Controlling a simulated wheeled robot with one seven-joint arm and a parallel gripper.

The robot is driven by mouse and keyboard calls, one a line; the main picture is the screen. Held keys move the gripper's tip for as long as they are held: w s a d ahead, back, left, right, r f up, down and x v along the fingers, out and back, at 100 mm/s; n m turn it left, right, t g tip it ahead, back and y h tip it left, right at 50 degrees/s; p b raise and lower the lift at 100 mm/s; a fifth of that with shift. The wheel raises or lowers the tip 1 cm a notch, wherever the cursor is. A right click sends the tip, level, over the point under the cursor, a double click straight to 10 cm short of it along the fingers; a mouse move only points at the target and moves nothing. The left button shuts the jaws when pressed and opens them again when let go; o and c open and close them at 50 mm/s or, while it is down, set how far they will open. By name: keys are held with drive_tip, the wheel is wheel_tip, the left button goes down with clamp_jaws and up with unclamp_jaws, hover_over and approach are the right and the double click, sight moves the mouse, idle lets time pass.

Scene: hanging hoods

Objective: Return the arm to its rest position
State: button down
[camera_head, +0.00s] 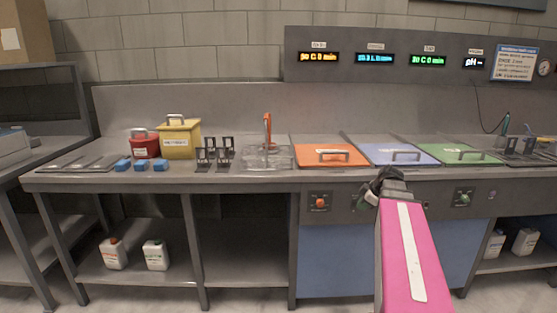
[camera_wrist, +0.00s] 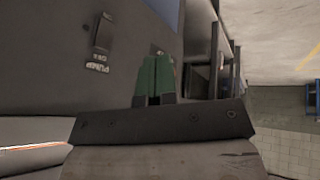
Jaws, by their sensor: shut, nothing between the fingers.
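My arm, pink with a white stripe, reaches up from the bottom of the head view toward the front of the bench. My gripper (camera_head: 362,203) is at its far end, dark with small green fingers. It is in front of the bench's front panel, below the worktop edge, between an orange-red knob and a green knob. In the wrist view my gripper (camera_wrist: 157,75) shows its green fingers together, shut, with nothing held. A small switch with a PUMP label (camera_wrist: 98,66) is on the dark panel beside the fingers; I see no contact.
The grey bench (camera_head: 262,180) spans the view. Orange (camera_head: 312,147), blue (camera_head: 380,148) and green (camera_head: 440,149) lids lie on it. A red container (camera_head: 145,148) and yellow box (camera_head: 190,142) stand left. White jugs (camera_head: 156,255) are on the lower shelf. The floor in front is clear.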

drive_tip(key=s+a+f+m+g+h, duration=0.2)
drive_tip(key=s+a+f+m, duration=0.4)
drive_tip(key=f, duration=0.4)
drive_tip(key=s+a+f+m+g+h, duration=0.2)
drive_tip(key=s+a+f+m, duration=0.5)
drive_tip(key=a+f, duration=0.3)
drive_tip(key=shift+s+a+g, duration=0.3)
drive_tip(key=shift+s, duration=0.1)
